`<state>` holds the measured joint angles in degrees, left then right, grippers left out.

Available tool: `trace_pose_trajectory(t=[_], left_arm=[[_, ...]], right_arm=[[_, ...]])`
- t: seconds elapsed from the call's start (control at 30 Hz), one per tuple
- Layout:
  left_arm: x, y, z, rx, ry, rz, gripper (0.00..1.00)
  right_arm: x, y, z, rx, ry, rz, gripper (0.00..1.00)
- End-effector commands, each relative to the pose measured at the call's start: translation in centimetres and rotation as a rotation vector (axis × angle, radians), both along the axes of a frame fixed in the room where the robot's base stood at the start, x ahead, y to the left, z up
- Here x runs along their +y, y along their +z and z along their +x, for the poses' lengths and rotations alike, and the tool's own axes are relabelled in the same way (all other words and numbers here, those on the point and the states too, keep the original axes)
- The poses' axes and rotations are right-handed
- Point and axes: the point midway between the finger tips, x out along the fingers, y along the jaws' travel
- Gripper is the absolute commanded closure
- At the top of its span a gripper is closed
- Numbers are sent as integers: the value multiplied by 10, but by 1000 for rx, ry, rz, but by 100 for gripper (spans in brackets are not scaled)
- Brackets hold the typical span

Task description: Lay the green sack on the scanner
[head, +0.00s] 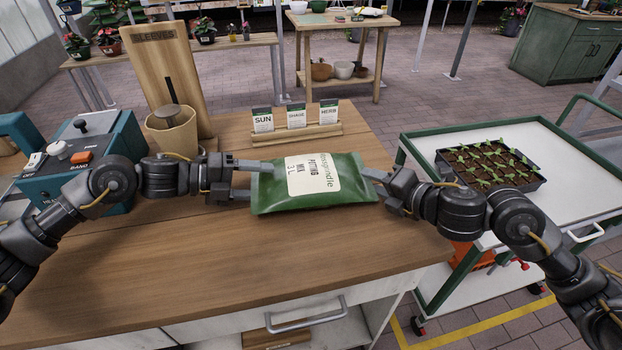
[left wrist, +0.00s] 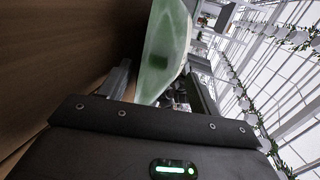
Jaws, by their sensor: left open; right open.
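The green sack (head: 318,197), with a white label reading "POTTING MIX", lies on its broad side over the wooden counter (head: 230,265). Whether its underside touches the wood is hard to tell. My left gripper (head: 246,180) is open at the sack's left end, with one finger by the far corner and one by the near corner. My right gripper (head: 374,184) is open at the right end, its fingers close to the edge. In the left wrist view the pale green sack (left wrist: 165,50) rises ahead between the fingers. I cannot make out a scanner in either view.
A teal machine (head: 105,140) with buttons and a wooden stand (head: 165,75) with a paper pot (head: 175,135) are on the left. A seed-packet rack (head: 297,134) stands behind the sack. A cart (head: 400,160) with a seedling tray (head: 490,182) is right. The front counter is clear.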

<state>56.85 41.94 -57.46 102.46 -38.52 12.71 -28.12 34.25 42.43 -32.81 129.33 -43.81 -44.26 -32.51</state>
Motion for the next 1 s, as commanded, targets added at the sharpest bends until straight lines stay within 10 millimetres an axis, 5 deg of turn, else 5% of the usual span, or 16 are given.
trace_pose_trajectory(t=[0.57,0.9,1.0], left_arm=[[-14,-5,3,0,1,1,37],[-14,-4,3,-1,0,1,81],[-14,-4,3,-1,0,0,94]], right_arm=[[11,-8,17,-1,1,-2,57],[11,-8,17,-1,0,-1,100],[11,-8,17,0,1,-1,100]])
